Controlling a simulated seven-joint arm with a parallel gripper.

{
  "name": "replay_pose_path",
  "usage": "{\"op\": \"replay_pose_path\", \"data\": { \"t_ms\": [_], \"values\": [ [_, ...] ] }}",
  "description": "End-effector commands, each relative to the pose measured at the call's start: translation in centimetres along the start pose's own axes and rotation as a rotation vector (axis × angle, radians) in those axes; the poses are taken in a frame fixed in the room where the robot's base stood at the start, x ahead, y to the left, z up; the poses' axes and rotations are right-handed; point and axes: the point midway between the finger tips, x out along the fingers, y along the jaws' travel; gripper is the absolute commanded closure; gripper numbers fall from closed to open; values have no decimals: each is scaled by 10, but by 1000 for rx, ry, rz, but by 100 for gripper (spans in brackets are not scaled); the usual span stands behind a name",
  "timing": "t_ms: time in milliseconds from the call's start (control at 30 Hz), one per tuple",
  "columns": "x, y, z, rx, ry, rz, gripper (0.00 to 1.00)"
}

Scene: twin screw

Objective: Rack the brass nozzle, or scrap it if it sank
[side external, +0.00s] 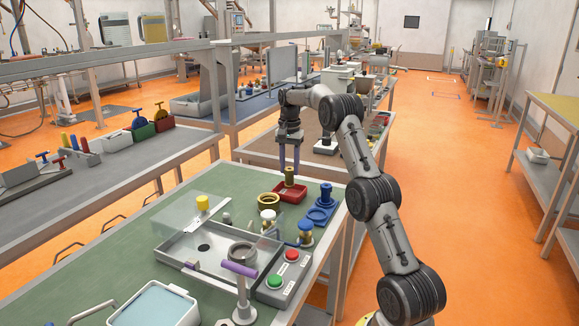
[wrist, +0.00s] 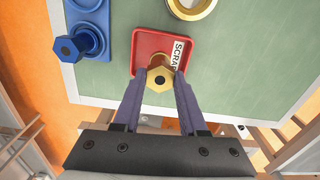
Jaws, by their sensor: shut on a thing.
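The brass nozzle (side external: 290,177) is upright between the fingertips of my gripper (side external: 289,168), over the red scrap tray (side external: 291,196). In the wrist view its hexagonal end (wrist: 160,79) faces the camera, and the purple fingers of my gripper (wrist: 159,88) close on it from both sides. The red tray (wrist: 144,48), with part of a "SCRAP" label showing, lies beneath it. I cannot tell whether the nozzle's lower end touches the tray floor.
A blue holder (side external: 318,215) with a blue hex-headed part (side external: 326,193) stands right of the tray. A brass ring (side external: 269,201) lies left of it. A clear-walled basin (side external: 180,247) and a box with red and green buttons (side external: 283,275) are nearer the camera.

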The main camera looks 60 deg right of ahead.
Motion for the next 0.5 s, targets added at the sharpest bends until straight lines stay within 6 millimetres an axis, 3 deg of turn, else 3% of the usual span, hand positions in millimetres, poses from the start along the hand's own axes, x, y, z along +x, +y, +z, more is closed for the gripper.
{"op": "replay_pose_path", "data": {
  "t_ms": [500],
  "values": [
    [10, 0, 0, 0, 1, -1, 100]
  ]
}}
